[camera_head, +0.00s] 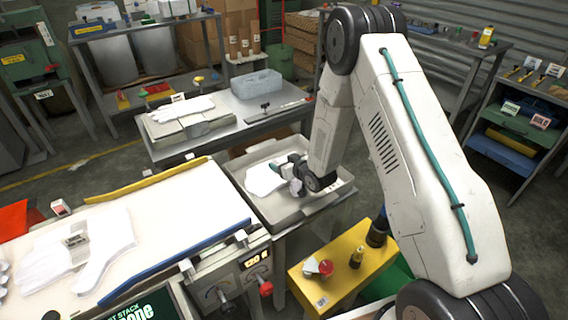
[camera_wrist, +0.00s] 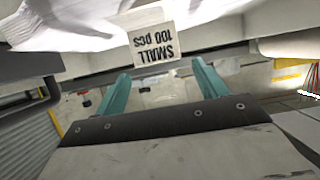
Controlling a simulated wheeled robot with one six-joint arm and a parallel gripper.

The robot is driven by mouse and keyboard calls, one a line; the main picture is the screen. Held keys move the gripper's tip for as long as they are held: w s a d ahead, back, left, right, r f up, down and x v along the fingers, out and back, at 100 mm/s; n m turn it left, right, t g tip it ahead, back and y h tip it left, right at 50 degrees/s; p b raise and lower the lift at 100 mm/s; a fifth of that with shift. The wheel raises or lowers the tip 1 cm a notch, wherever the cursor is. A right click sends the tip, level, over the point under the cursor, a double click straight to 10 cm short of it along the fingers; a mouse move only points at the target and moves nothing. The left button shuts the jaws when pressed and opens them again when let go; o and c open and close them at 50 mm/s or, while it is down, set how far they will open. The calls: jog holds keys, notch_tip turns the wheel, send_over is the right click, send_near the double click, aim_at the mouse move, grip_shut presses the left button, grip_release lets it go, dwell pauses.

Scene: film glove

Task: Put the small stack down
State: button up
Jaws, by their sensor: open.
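The small stack of white gloves (camera_head: 262,179) lies in a shallow grey tray (camera_head: 328,203) in the middle of the head view. White glove material also shows at the upper left of the wrist view (camera_wrist: 55,22). My gripper (camera_head: 284,174) is low over the tray, at the right side of the stack. In the wrist view its two teal fingers (camera_wrist: 163,82) are spread apart with nothing gripped between them. An upside-down label reading "SMALL 100 pcs" (camera_wrist: 154,44) shows just beyond the fingers. My wrist partly hides the stack's right end in the head view.
A white-topped machine (camera_head: 150,215) with yellow and blue rails stands left, bearing a large white glove (camera_head: 98,262). Another glove stack (camera_head: 182,108) lies on the bench behind, near a clear bin (camera_head: 256,84). A yellow box (camera_head: 335,280) with a red button is in front.

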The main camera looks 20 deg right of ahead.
jog(key=r+v, duration=0.1)
jog(key=v, duration=1.1)
jog(key=s+d+r+m+g+h, duration=0.15)
jog(key=s+r, duration=0.25)
jog(key=r, duration=0.5)
jog(key=s+d+r+g+h, duration=0.2)
jog(key=s+r+g+h, duration=0.1)
jog(key=r, duration=0.6)
jog(key=s+a+r+m+g, duration=0.1)
jog(key=s+r+g, duration=0.2)
jog(key=s, duration=1.2)
jog(key=s+a+r+m+g, duration=0.1)
jog(key=s+r+g, duration=0.3)
jog(key=s+r, duration=0.5)
jog(key=s+a, duration=0.1)
jog(key=s, duration=0.5)
jog(key=shift+a, duration=0.15)
